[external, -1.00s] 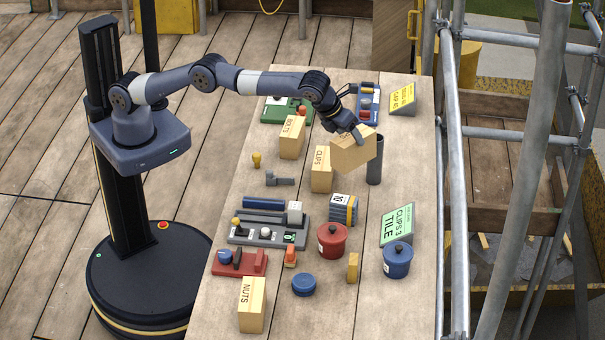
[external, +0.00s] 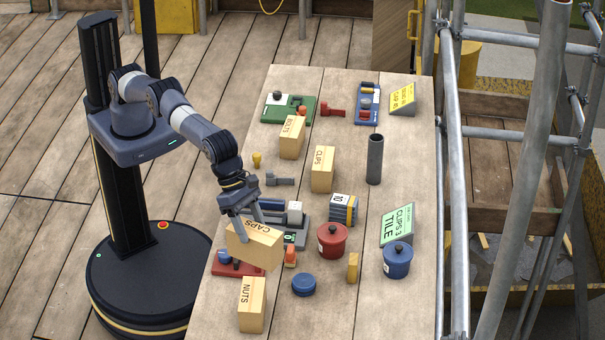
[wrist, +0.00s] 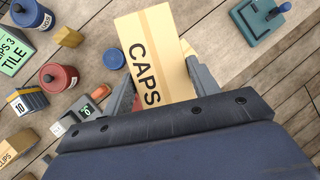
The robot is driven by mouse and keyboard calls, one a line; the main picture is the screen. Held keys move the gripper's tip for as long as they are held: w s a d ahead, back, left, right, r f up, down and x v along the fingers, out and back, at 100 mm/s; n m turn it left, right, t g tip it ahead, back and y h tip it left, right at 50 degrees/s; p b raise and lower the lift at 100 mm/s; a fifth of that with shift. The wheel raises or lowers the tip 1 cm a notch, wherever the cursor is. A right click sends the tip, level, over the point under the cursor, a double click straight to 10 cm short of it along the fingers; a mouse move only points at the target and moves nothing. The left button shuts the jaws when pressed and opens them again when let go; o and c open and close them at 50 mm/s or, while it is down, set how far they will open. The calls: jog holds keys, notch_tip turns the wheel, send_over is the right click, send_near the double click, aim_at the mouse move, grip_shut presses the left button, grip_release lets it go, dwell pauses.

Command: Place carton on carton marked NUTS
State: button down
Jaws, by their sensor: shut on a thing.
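My gripper (external: 248,213) is shut on a light wooden-coloured carton marked CAPS (external: 256,247). The carton is held tilted above the table, over the red tray. In the wrist view the CAPS carton (wrist: 157,58) sits between the two fingers (wrist: 163,88). The carton marked NUTS (external: 252,303) stands on the table near its front left edge, below and just in front of the held carton. The NUTS carton is not clearly seen in the wrist view, where the held carton hides part of the table.
Cartons marked CLIPS (external: 322,168) and BOLTS (external: 291,137) stand further back. The table's front right is clear.

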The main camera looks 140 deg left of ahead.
aim_at(248, 257)
jog(key=f, duration=0.2)
jog(key=d+f, duration=0.1)
jog(key=f, duration=0.2)
jog(key=shift+f, duration=0.1)
jog(key=shift+f+p, duration=0.55)
jog(key=shift+f, duration=1.8)
jog(key=shift+f, duration=0.1)
jog(key=shift+c, duration=2.3)
grip_release()
jog(key=b+v, duration=0.3)
jog(key=v, duration=0.9)
jog(key=shift+o, duration=0.3)
